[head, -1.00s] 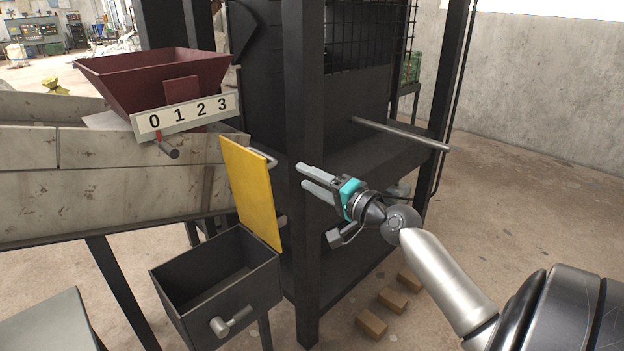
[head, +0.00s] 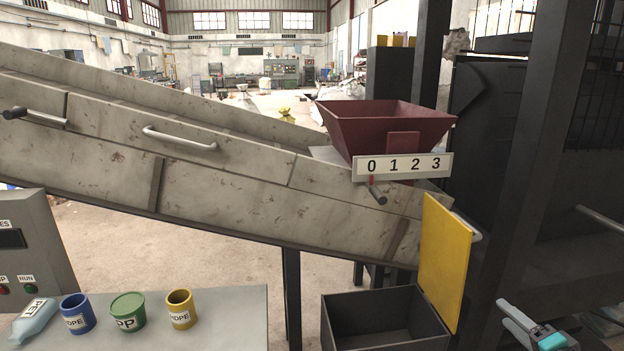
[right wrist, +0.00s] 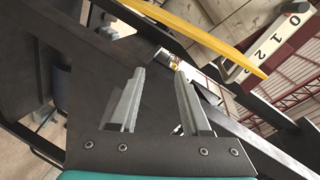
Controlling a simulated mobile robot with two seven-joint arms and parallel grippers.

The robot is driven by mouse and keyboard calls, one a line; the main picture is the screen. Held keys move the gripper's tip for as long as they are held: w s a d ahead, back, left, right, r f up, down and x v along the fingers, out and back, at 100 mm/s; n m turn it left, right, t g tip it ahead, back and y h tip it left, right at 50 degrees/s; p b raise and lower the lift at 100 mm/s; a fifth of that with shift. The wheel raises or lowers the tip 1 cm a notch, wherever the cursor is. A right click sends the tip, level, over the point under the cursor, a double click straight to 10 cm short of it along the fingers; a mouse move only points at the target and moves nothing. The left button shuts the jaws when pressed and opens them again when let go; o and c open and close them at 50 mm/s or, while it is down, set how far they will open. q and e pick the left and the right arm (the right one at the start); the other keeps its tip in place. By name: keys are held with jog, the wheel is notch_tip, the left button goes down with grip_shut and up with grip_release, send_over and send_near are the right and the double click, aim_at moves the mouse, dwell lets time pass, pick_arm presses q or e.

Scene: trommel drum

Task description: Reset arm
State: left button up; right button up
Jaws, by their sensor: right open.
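My right gripper (head: 518,318) shows at the lower right of the head view, beside the dark frame and to the right of the yellow panel (head: 445,262). In the right wrist view its two grey fingers (right wrist: 158,98) stand apart with nothing between them. The yellow panel also crosses the top of that view (right wrist: 215,40). Most of my right arm is outside the head view. My left gripper is not in view.
A dark open bin (head: 385,318) sits below the yellow panel. A red hopper (head: 375,125) with a 0-1-2-3 scale (head: 403,166) stands by the sloping chute (head: 215,195). A grey table (head: 228,305) holds a PET bottle (head: 33,320) and several labelled cups (head: 128,311).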

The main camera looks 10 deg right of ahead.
jog(key=s+a+f+n+g, duration=0.2)
jog(key=s+f, duration=0.2)
jog(key=f, duration=0.6)
jog(key=s+a+f+n+g+p, duration=0.1)
jog(key=s+a+f+n+g, duration=0.3)
jog(key=f, duration=0.6)
jog(key=s+a+f+g, duration=0.1)
jog(key=s+f, duration=0.4)
jog(key=f, duration=0.5)
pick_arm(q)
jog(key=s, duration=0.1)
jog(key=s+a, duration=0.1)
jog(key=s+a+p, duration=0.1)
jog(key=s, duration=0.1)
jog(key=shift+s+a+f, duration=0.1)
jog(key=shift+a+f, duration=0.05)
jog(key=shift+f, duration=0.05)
pick_arm(e)
jog(key=s+a+f+n+g, duration=0.3)
jog(key=s+a+f+n, duration=0.2)
jog(key=s, duration=0.6)
jog(key=s+a+f+n+g, duration=0.3)
jog(key=s+a+f+n, duration=0.2)
jog(key=s, duration=0.7)
notch_tip(320, 180, down, 4)
jog(key=a, duration=0.2)
jog(key=shift+a+r, duration=0.2)
jog(key=shift+a, duration=0.2)
